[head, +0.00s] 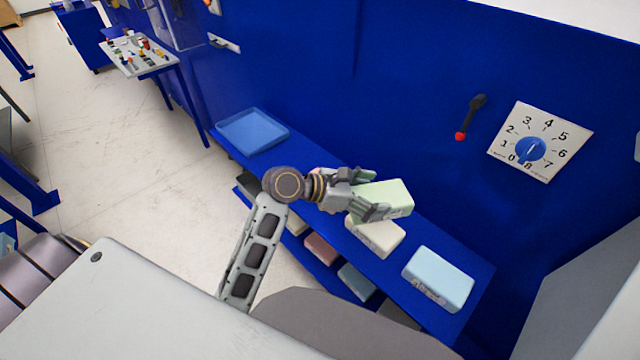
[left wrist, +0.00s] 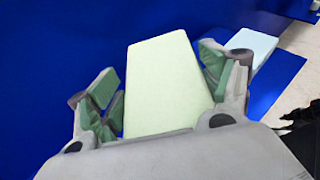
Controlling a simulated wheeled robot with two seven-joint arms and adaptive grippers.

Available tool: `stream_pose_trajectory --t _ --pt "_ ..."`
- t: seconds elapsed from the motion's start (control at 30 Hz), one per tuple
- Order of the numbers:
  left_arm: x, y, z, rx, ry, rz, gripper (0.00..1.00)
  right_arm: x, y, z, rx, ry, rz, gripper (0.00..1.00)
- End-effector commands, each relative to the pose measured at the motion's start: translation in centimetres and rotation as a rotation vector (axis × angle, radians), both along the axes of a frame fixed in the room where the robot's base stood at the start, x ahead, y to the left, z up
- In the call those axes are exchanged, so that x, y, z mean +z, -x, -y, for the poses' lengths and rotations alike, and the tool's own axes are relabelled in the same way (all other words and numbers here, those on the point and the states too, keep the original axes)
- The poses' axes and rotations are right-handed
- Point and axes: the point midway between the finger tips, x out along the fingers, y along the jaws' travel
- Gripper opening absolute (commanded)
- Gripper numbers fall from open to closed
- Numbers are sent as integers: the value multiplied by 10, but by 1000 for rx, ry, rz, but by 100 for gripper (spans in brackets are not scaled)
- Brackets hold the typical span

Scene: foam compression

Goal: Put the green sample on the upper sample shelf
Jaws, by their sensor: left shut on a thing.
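The green sample (head: 386,197) is a pale green foam block held in my left gripper (head: 366,198) above the upper shelf (head: 312,213), in front of the blue wall. In the left wrist view the green sample (left wrist: 165,85) lies between the two fingers of my left gripper (left wrist: 165,98), which is shut on it. The blue upper shelf runs along the wall. A cream block (head: 375,238) lies on it just below the held sample, and a light blue block (head: 438,278) lies farther right. My right gripper is not in view.
A blue tray (head: 252,131) sits at the shelf's left end. Lower down, a pink block (head: 321,247) and a blue-grey block (head: 356,281) lie on a lower shelf. A numbered dial (head: 530,149) and a red-tipped lever (head: 470,118) are on the wall.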

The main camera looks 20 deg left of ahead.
Motion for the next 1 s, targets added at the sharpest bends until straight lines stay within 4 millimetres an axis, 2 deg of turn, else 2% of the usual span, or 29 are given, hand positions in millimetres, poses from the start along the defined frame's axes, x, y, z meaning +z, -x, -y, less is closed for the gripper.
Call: stream_pose_trajectory --t 0.27,0.43,0.67,1.0 --pt "3 2 -9 -4 -2 -2 62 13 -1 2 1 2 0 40" --pt "3 3 -24 -7 -4 -3 62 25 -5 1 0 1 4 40" --pt "-12 2 -64 0 -5 -5 62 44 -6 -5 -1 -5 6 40" --pt "-37 -7 -134 24 -4 -4 62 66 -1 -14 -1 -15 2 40"
